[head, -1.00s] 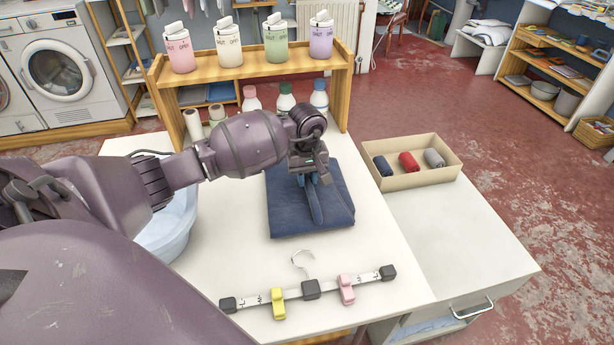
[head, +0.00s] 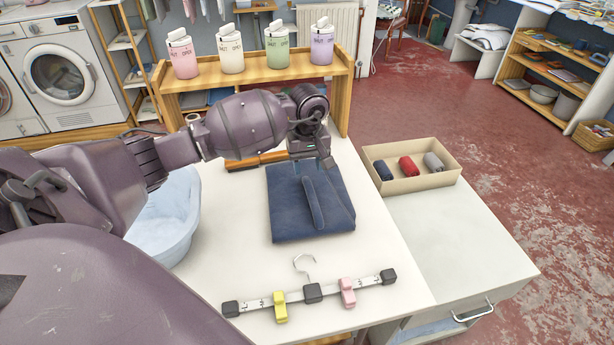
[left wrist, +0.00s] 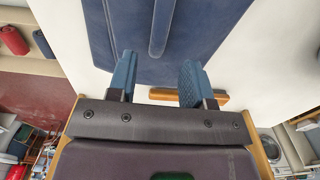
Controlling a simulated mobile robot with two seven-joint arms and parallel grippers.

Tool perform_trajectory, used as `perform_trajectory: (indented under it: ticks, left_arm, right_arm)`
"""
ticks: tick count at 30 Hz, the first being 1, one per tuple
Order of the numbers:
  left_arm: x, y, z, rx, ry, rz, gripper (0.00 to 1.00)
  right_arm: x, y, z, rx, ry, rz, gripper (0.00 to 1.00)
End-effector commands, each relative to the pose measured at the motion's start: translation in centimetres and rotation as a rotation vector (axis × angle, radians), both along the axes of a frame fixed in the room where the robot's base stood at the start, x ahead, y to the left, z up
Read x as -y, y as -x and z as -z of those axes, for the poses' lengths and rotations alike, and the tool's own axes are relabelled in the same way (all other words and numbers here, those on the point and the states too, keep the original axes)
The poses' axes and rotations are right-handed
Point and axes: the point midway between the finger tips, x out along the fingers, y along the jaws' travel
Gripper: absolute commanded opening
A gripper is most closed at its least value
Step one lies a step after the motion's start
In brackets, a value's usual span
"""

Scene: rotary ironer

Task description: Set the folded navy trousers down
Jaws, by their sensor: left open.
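The folded navy trousers (head: 290,212) lie flat on the white table in the head view, with a raised ridge along the middle. My left gripper (head: 312,167) is at their far edge, its fingers mostly hidden by the wrist. In the left wrist view the two blue fingers of the gripper (left wrist: 157,80) are apart with nothing between them, and the trousers (left wrist: 205,25) lie beyond the fingertips. My right gripper is in neither view.
A hanger (head: 313,293) with yellow and pink clips lies in front of the trousers. A pale blue basin (head: 165,225) is at left. A wooden shelf (head: 255,75) with several tubs stands behind. A box (head: 412,177) of rolled cloths is at right.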

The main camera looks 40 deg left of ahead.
Motion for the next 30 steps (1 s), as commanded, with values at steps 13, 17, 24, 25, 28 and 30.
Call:
perform_trajectory:
  ticks: [13, 17, 24, 25, 28, 30]
  left_arm:
    - [0.0, 0.0, -6.0, 0.001, 0.0, 0.0, 0.46]
    - [0.1, 0.0, -6.2, -0.001, 0.001, 0.0, 0.46]
    - [0.1, 0.0, -6.1, -0.001, 0.001, 0.0, 0.46]
    - [0.0, 0.0, -6.1, -0.001, 0.001, 0.0, 0.46]
    - [0.0, 0.0, -6.1, -0.001, 0.001, 0.0, 0.46]
    - [0.0, 0.0, -6.1, -0.001, 0.001, 0.0, 0.46]
  right_arm:
    - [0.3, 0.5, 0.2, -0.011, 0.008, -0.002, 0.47]
    - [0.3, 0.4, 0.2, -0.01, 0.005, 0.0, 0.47]
    - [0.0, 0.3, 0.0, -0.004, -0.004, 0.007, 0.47]
    - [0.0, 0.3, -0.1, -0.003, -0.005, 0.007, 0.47]
    - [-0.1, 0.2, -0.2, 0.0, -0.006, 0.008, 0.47]
    - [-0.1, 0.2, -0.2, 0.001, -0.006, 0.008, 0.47]
